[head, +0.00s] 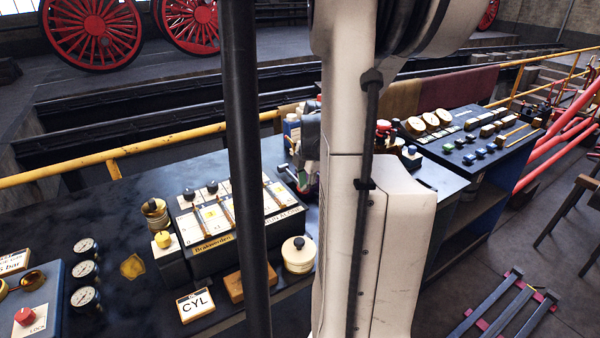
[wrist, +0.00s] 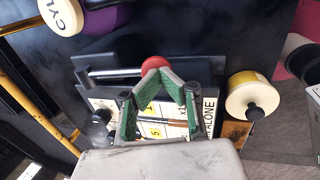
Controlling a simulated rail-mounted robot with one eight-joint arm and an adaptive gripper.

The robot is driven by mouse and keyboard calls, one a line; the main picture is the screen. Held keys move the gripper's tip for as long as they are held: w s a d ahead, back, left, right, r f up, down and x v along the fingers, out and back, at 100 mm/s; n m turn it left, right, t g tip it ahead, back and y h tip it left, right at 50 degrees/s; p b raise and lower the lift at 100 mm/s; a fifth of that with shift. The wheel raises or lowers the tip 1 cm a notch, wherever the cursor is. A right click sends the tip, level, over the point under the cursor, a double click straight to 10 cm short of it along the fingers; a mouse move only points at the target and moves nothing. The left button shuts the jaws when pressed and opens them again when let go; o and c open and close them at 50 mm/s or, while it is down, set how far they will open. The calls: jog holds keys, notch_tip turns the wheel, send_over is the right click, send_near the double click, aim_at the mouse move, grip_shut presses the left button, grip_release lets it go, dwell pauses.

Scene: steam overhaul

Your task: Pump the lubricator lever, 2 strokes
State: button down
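In the wrist view a metal lever rod (wrist: 115,73) runs sideways above a dark box and ends in a red ball knob (wrist: 154,62). My gripper (wrist: 157,74) has its green-padded fingers drawn together into a V, the tips meeting at the knob. The knob shows just beyond the tips; whether they touch it cannot be told. No clear gap shows between the fingertips. The dark box (wrist: 88,50) that seems to carry the lever is partly covered by my fingers. In the head view my arm hides the lever and most of my gripper.
A cream pot with a black knob (wrist: 250,95) stands right of my gripper in the wrist view. A tray of labelled cards (head: 245,225) stands on the dark bench in the head view. Gauges (head: 86,270) lie left. A yellow rail (head: 60,174) runs behind the bench.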

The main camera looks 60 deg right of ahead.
dwell(0.3)
jog(key=shift+s+r+p, duration=0.15)
jog(key=shift+r+p, duration=0.25)
jog(key=shift+r, duration=0.1)
jog(key=s+p+v, duration=0.1)
jog(key=p+v, duration=0.1)
jog(key=v, duration=1.1)
jog(key=shift+a+f, duration=0.2)
jog(key=shift+a, duration=0.15)
jog(key=w+a+f+t+y+b, duration=0.1)
jog(key=w+a, duration=1)
jog(key=a, duration=0.4)
jog(key=w+a+f+y+b, duration=0.1)
jog(key=w+a, duration=0.1)
jog(key=a, duration=1)
jog(key=w+a+f+y, duration=0.1)
jog(key=w+a, duration=0.2)
jog(key=a, duration=0.9)
jog(key=s+a+m+t+h, duration=0.1)
jog(key=s+a+m+t, duration=0.2)
jog(key=s+m, duration=0.6)
jog(key=a+r+m, duration=0.1)
jog(key=m, duration=0.2)
jog(key=shift+s+a+m+t+h, duration=0.2)
jog(key=shift+a+m+t+h, duration=0.1)
jog(key=shift+a+h, duration=0.1)
